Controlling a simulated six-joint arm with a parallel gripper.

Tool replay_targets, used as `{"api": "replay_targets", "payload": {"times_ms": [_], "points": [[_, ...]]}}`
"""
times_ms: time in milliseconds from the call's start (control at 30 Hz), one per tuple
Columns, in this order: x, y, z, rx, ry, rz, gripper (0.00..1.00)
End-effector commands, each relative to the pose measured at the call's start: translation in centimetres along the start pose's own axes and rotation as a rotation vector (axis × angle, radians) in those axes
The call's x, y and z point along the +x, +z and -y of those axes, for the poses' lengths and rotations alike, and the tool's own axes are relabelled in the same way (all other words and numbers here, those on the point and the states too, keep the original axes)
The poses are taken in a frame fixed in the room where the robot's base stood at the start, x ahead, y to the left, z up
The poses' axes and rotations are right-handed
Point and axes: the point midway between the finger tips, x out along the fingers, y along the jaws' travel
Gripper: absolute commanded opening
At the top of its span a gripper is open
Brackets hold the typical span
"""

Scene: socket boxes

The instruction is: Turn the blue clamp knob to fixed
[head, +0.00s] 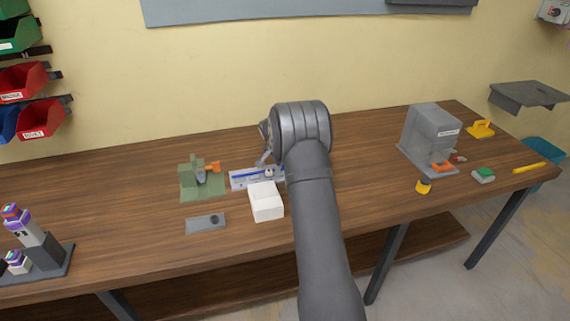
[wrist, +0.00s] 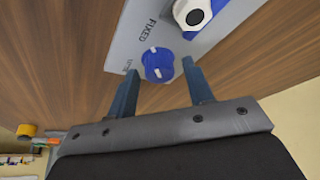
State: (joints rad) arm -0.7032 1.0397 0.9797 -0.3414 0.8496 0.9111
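The blue clamp knob (wrist: 158,64) sits on a light grey plate (wrist: 205,45) in the wrist view. The word FIXED is printed on the plate beside it, and a second small label is too small to read. The knob has white marks on top; I cannot tell which label they point to. My gripper (wrist: 161,68) is open, with one finger on each side of the knob and a visible gap to each. In the head view the plate (head: 238,182) lies behind the white box, and my gripper (head: 264,160) is over it; the knob is not clear there.
A white open box (head: 266,203) stands just in front of the plate. A green fixture (head: 190,185) with an orange part is to the left, and a flat grey block (head: 206,223) is nearer. A grey machine (head: 432,138) stands right. Table between them is clear.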

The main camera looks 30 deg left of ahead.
Motion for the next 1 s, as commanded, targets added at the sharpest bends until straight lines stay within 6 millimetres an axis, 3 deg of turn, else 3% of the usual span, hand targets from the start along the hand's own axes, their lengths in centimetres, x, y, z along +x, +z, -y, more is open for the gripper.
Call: {"api": "replay_targets", "payload": {"times_ms": [300, 467, 1000], "points": [[-0.1, 0.0, 0.0, -0.001, 0.0, -0.001, 0.5], [-1.7, -0.1, 0.0, -0.001, -0.001, -0.002, 0.5], [-14.0, -0.1, 0.0, -0.001, -0.002, -0.003, 0.5]]}}
